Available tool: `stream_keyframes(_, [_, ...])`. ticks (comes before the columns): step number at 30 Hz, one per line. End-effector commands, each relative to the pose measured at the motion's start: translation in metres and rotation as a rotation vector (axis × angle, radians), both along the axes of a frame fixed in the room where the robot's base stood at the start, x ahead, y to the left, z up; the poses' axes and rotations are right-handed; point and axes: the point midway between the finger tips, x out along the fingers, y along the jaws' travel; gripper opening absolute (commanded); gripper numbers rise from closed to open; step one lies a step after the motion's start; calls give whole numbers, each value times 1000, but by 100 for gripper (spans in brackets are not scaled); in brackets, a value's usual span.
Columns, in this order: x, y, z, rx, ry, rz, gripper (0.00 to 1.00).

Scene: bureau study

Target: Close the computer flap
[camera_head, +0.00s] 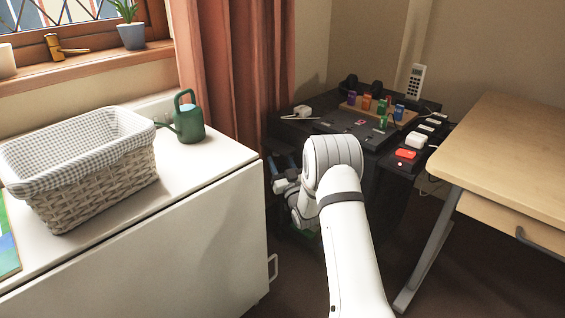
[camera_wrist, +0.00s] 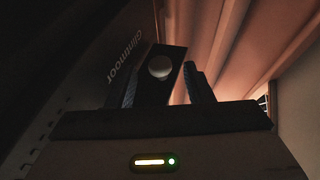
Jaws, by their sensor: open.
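In the wrist view, a dark casing with pale lettering (camera_wrist: 124,58) fills the left side and looks like the computer. A narrow dark panel with a round pale knob (camera_wrist: 160,67) stands out beside it; it may be the flap, but its hinge and angle are not clear. My gripper (camera_wrist: 162,86) is open, with one finger on each side of the panel below the knob; I cannot tell whether they touch it. In the head view my gripper (camera_head: 281,178) is low beside the black desk, partly behind my arm. The computer cannot be made out there.
The black desk (camera_head: 345,140) holds colored blocks, a phone (camera_head: 416,82) and small items. A white cabinet (camera_head: 215,235) with a basket (camera_head: 85,190) and a green watering can (camera_head: 187,122) is on the left. A wooden desk (camera_head: 510,150) is on the right. A reddish curtain (camera_head: 240,70) hangs behind.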

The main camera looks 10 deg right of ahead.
Motion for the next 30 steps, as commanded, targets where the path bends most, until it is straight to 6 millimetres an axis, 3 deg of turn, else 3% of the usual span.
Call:
stream_keyframes(5, [12, 3, 5, -1, -1, 0, 47])
stream_keyframes(13, [14, 4, 6, 0, 1, -1, 47])
stream_keyframes(29, [13, 4, 6, 0, 1, -1, 3])
stream_keyframes(30, [14, -17, 6, -1, 1, -9, 2])
